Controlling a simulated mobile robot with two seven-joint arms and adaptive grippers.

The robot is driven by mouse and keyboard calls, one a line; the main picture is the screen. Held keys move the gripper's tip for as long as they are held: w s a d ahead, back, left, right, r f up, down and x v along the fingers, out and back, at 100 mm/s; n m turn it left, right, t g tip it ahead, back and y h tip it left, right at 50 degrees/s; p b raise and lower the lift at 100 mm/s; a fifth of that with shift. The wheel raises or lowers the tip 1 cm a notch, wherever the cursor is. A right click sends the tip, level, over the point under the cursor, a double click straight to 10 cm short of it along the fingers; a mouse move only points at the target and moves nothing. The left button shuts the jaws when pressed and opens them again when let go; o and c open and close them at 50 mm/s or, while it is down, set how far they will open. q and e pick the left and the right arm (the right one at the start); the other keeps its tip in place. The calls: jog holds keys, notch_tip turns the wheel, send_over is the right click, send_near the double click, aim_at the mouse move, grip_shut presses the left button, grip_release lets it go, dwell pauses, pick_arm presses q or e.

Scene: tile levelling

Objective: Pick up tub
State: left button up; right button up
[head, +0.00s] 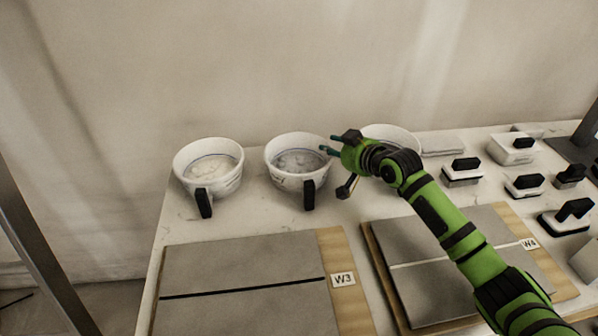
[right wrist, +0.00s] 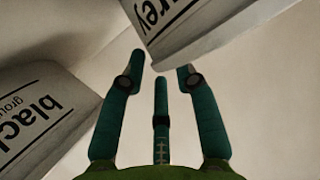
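Three white tubs stand in a row at the back of the table: a left tub (head: 208,166), a middle tub (head: 296,160) with greyish contents and a right tub (head: 390,136), partly hidden by my right arm. The left and middle tubs show black handles at the front. My right gripper (head: 334,151) is open and empty between the middle and right tubs, its fingers towards the middle one. In the right wrist view its three fingers (right wrist: 161,75) are spread. A tub marked "grey" (right wrist: 176,28) is ahead, and one marked "black" (right wrist: 40,118) is at left. My left gripper is out of view.
A tile board labelled W3 (head: 240,275) lies in front of the tubs, and a board labelled W4 (head: 440,295) lies under my right arm. Several black-handled tools (head: 525,185) stand at the right. A wall is close behind the table.

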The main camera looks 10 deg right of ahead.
aim_at(325, 143)
jog(key=x, duration=0.3)
jog(key=shift+w+a+f, duration=0.1)
jog(key=shift+a+f, duration=0.05)
jog(key=shift+w+a+f, duration=0.1)
jog(key=shift+w, duration=0.15)
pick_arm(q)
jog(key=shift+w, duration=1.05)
pick_arm(e)
grip_shut()
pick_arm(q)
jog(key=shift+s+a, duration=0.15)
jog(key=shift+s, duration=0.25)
pick_arm(e)
jog(key=shift+r, duration=0.25)
